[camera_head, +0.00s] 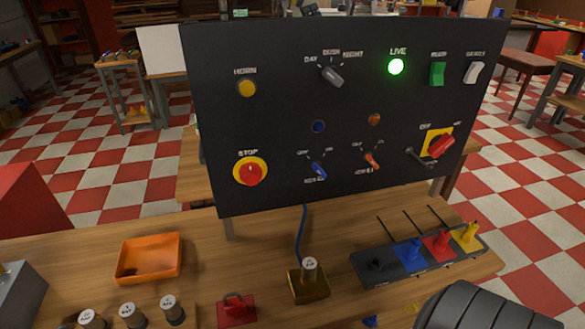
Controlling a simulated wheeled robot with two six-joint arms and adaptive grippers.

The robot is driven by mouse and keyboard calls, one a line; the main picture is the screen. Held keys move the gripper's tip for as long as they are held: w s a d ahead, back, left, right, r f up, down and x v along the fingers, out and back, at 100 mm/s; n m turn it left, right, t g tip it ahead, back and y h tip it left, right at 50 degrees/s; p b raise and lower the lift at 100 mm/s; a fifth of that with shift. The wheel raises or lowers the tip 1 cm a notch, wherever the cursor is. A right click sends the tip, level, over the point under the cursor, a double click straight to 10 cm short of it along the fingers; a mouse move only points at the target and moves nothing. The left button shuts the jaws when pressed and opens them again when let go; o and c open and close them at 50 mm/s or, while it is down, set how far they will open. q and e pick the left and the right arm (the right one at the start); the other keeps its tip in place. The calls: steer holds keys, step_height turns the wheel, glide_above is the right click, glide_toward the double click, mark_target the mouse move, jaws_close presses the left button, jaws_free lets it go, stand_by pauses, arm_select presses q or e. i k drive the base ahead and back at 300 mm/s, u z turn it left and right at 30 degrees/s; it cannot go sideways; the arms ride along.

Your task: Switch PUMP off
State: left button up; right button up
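A black control panel (300,110) stands upright on the wooden bench. A green rocker switch (437,74) sits near its upper right; the small label above it is blurred but could read PUMP. I cannot tell for sure which way the rocker is tipped. A white rocker switch (473,73) is to its right, and a lit green LIVE lamp (396,67) to its left. A dark ribbed part, likely of my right arm, shows at the bottom right, well below the switches. No fingers of either gripper show.
The panel also bears a yellow HORN button (247,88), a rotary selector (332,75), a red STOP button (250,173), toggles and a red rotary switch (440,146). An orange tray (150,258) and a dark block with coloured plugs (415,259) lie on the bench (215,275).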

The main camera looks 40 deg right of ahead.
mark_target(436, 78)
steer(key=z, duration=1.8)
